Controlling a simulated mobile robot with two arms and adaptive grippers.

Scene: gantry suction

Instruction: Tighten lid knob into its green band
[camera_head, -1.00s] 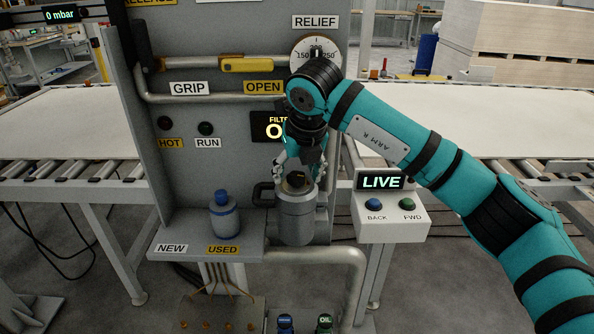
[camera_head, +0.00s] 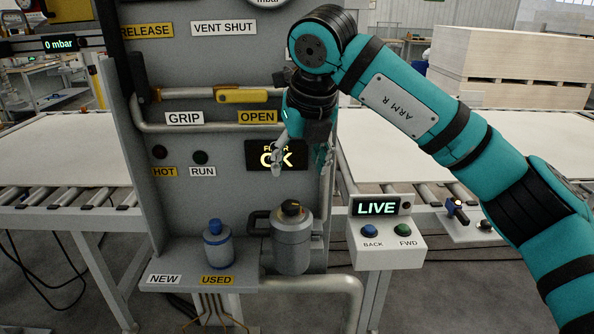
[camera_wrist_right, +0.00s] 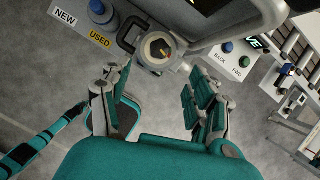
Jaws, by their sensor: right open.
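The lid knob (camera_head: 291,208) is dark with a yellow-orange mark and sits on top of a grey filter canister (camera_head: 291,245). I cannot make out a green band. My right gripper (camera_head: 301,163) is open and empty above the knob, apart from it. In the wrist view its fingers (camera_wrist_right: 155,90) spread on either side, below the knob in the picture.
A blue-capped grey cartridge (camera_head: 217,245) stands on the shelf left of the canister. A display (camera_head: 277,156) behind the gripper reads OK. A control box (camera_head: 385,238) with BACK and FWD buttons stands at right. A yellow-handled lever (camera_head: 240,96) crosses the panel above.

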